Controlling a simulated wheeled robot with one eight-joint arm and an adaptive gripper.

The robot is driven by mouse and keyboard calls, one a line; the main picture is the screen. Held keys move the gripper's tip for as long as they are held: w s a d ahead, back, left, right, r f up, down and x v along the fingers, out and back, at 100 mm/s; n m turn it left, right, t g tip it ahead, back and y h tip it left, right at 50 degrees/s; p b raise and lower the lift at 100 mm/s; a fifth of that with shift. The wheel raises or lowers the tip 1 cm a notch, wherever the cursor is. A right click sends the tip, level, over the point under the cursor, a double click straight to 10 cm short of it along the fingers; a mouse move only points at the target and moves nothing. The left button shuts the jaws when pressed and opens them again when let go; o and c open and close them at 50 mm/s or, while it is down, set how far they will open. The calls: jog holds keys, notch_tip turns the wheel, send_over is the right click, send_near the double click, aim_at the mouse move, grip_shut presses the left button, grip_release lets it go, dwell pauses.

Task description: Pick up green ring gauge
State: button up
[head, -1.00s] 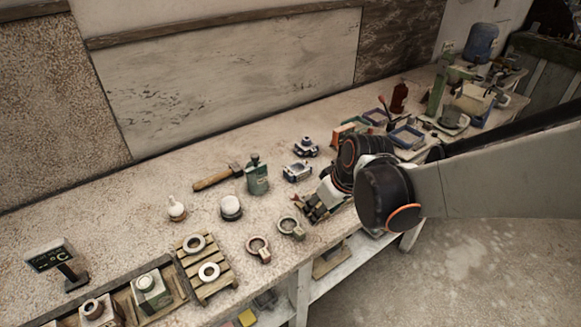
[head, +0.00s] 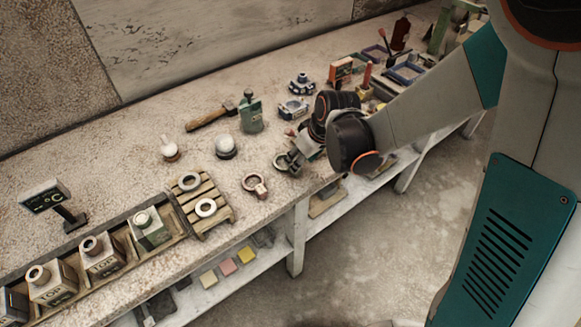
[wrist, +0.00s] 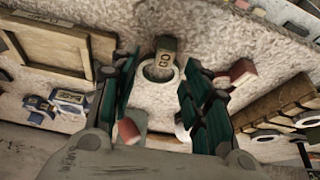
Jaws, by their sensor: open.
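The green ring gauge (head: 283,161) lies flat on the bench near its front edge, partly hidden by my gripper in the head view. In the wrist view its pale ring (wrist: 158,70) and greenish handle marked GO show between the fingertips. My gripper (wrist: 160,66) is open, with one green-padded finger on each side of the gauge. I cannot tell how far the fingertips are above the bench. In the head view my gripper (head: 297,153) is right at the gauge. A similar ring gauge with a reddish handle (head: 255,186) lies to its left, apart from it.
A wooden pallet (head: 217,219) with two white rings stands at the left. The bench's front edge is close. A lower shelf holds coloured blocks.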

jog(key=b+x, duration=0.1)
jog(key=x, duration=0.1)
jog(key=b+x, duration=0.1)
jog(key=x, duration=0.1)
jog(key=shift+a+f, duration=0.3)
jog(key=shift+f, duration=0.05)
jog(key=shift+r, duration=0.1)
grip_shut()
jog(key=shift+r, duration=0.1)
